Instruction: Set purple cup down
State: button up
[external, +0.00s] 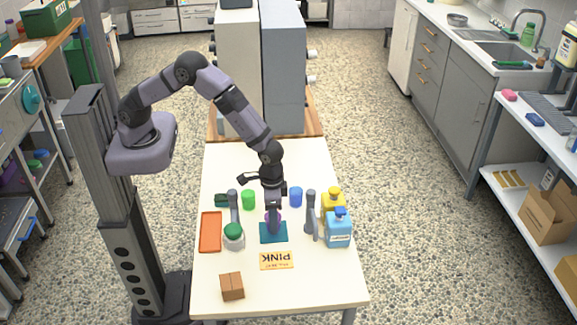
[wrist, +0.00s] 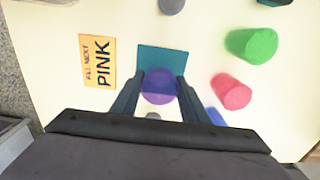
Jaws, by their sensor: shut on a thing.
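My gripper (external: 274,220) is shut on the purple cup (wrist: 159,87), with a finger on either side of it in the wrist view (wrist: 159,94). In the external view the cup (external: 273,213) is mostly hidden by the gripper. A teal square mat (external: 273,238) lies on the white table, and it also shows in the wrist view (wrist: 165,57). The cup overlaps the mat in the wrist view; whether it touches the mat I cannot tell. A yellow card (external: 276,261) reading PINK lies in front of the mat.
A green cup (external: 248,199), a blue cup (external: 296,196) and a pink cup (wrist: 231,91) stand nearby. Grey posts flank the mat. Yellow (external: 333,204) and blue (external: 338,230) pump bottles stand right; an orange tray (external: 210,232), green-topped jar (external: 234,238) and brown box (external: 232,286) are left.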

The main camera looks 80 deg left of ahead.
jog(key=shift+f, duration=0.4)
jog(key=shift+f, duration=0.2)
jog(key=o, duration=1.1)
jog(key=shift+r, duration=0.1)
